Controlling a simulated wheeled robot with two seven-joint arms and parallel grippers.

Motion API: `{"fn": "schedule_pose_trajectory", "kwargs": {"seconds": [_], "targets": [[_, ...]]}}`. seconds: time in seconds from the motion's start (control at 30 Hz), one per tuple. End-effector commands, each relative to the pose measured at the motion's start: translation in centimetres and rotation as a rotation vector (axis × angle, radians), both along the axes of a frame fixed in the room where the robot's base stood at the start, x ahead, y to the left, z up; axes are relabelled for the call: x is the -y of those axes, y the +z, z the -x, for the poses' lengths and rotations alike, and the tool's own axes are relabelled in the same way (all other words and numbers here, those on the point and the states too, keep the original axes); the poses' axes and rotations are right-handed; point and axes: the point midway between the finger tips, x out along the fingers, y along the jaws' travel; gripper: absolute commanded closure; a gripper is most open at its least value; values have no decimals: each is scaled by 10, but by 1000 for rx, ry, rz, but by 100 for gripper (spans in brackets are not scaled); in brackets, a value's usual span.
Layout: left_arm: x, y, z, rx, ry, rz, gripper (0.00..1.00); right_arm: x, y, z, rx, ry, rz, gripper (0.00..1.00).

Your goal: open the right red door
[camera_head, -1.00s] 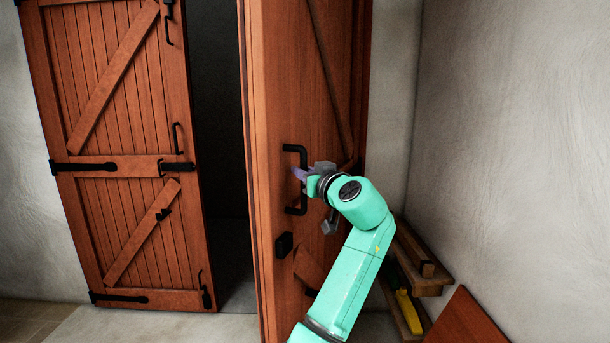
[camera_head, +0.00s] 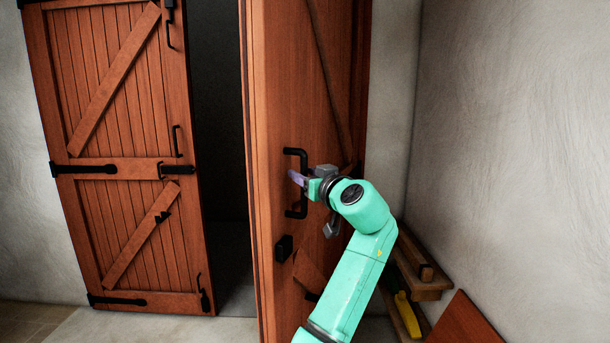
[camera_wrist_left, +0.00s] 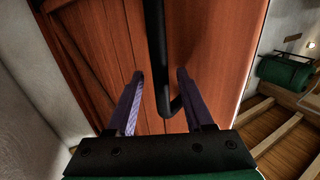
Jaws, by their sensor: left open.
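The right red door (camera_head: 280,90) stands swung open toward me, so I see its free edge and its plank face at a steep angle. Its black bar handle (camera_head: 294,212) is upright on that face, and a small black latch block (camera_head: 284,246) sits below it. My left gripper (camera_head: 296,180) is at the handle. In the left wrist view the handle (camera_wrist_left: 154,45) runs between the two open purple fingers (camera_wrist_left: 158,95), with space on both sides. The left red door (camera_head: 120,100) is at the left, with a dark gap beside it. My right gripper is not in view.
A dark opening (camera_head: 218,140) lies between the doors. A pale wall (camera_head: 510,130) stands close on the right. Low wooden shelving (camera_head: 425,285) with a yellow object (camera_head: 405,313) is behind my arm. A green roll (camera_wrist_left: 285,72) shows in the left wrist view.

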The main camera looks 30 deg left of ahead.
Motion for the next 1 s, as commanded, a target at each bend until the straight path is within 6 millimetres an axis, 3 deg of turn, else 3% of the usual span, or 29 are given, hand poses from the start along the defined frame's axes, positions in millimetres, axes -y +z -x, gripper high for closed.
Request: {"fn": "schedule_pose_trajectory", "kwargs": {"seconds": [0.17, 0.4, 0.53, 0.7, 1.0], "targets": [[27, -6, 17, 3, -5, 2, 48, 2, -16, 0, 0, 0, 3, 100], [87, -5, 58, 2, -6, 2, 48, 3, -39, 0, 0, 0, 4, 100], [109, -3, 73, 1, -4, 0, 48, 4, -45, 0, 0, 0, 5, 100], [119, -1, 81, 1, -1, -1, 48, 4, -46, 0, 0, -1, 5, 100], [119, 0, 81, 1, -1, -1, 48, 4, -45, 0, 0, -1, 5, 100]]}}
